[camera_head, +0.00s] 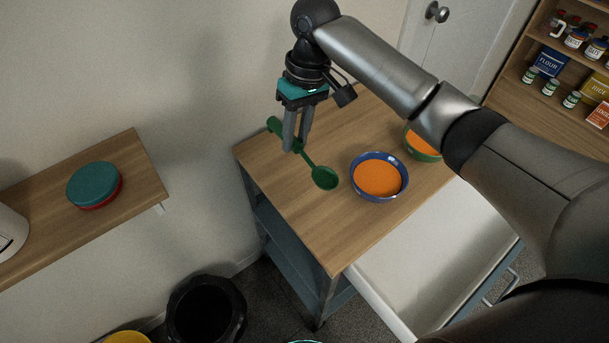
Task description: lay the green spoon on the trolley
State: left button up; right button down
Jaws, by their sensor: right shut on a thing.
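The green spoon (324,177) is over the left part of the trolley's wooden top (312,232), its bowl toward the right and its handle end toward the upper left. My right gripper (294,146) points down and is shut on the spoon's handle. I cannot tell whether the spoon touches the trolley top or hangs just above it. My left gripper is not in view.
A blue bowl (379,178) with orange contents stands right of the spoon, and a green bowl (420,143) is partly behind my arm. An open white drawer (420,262) sticks out in front. A shelf (30,218) with a teal-and-red tin (94,184) is at left.

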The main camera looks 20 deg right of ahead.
notch_tip(320, 180, down, 15)
jog(key=b, duration=0.2)
jog(key=shift+r+b, duration=0.15)
jog(key=shift+b, duration=0.25)
jog(key=shift+r, duration=0.1)
jog(key=c, duration=0.6)
grip_release()
jog(key=shift+c, duration=0.2)
notch_tip(320, 180, up, 12)
jog(key=d+p, duration=0.2)
jog(key=shift+w, duration=0.35)
